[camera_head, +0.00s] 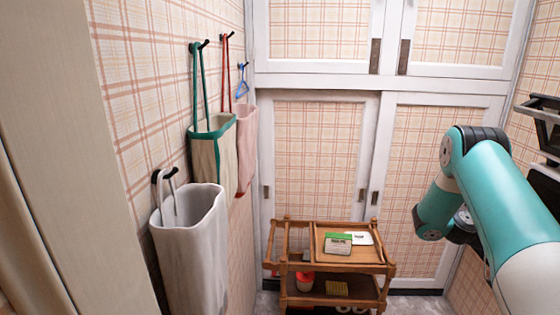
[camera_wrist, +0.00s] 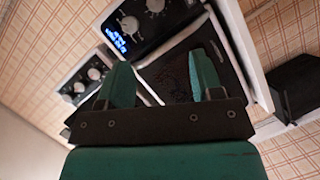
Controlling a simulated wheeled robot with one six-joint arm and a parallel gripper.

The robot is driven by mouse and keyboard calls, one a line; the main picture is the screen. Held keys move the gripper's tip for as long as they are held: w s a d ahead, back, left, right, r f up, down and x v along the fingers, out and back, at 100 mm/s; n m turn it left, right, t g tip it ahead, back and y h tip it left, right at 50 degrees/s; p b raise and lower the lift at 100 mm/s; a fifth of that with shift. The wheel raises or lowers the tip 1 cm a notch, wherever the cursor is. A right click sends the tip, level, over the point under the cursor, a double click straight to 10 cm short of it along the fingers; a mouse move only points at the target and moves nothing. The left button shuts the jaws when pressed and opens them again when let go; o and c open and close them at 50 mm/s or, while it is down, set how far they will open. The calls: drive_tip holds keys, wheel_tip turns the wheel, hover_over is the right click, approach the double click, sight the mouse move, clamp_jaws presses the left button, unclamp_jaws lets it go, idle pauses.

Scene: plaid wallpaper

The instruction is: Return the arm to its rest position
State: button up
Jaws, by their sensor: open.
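My arm, teal and white with black joints, is folded at the right side of the head view. Its gripper is hidden or out of frame there. In the wrist view my gripper (camera_wrist: 162,82) shows two teal fingers on a dark bar. The fingers are spread well apart, with nothing held between them. Beyond them is a tilted view of a dark panel with a white frame, and an appliance with a knob and a lit blue display (camera_wrist: 118,38).
Bags hang on hooks on the left wall: a white one (camera_head: 190,250), a green-trimmed one (camera_head: 212,155) and a pink one (camera_head: 246,150). A wooden cart (camera_head: 290,240) with small items stands before plaid cupboard doors (camera_head: 320,150). A second knobbed unit (camera_wrist: 88,80) shows in the wrist view.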

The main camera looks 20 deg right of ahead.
drive_tip(key=w+a+r+n+t+y+b, duration=0.1)
drive_tip(key=w+a+n+t+y+b, duration=0.15)
drive_tip(key=w+a+t, duration=0.6)
drive_tip(key=w+a+n+t+y+b, duration=0.1)
drive_tip(key=w+a+n+y, duration=0.3)
drive_tip(key=a, duration=0.9)
drive_tip(key=s+a+r+n+t+y+b, duration=0.1)
drive_tip(key=a+r+n+y, duration=0.15)
drive_tip(key=a, duration=0.65)
drive_tip(key=s+a+r+n+t+y+b, duration=0.1)
drive_tip(key=a+n+t+y, duration=0.15)
drive_tip(key=a, duration=0.75)
drive_tip(key=s+a+r+n+g+y+b, duration=0.1)
drive_tip(key=s+a+n, duration=0.3)
drive_tip(key=s+a, duration=0.4)
drive_tip(key=s+a+r+n+g+y+b, duration=0.1)
drive_tip(key=s+a+r+n+y, duration=0.2)
drive_tip(key=s+a+n, duration=0.2)
drive_tip(key=s+a, duration=0.3)
drive_tip(key=shift+r, duration=0.15)
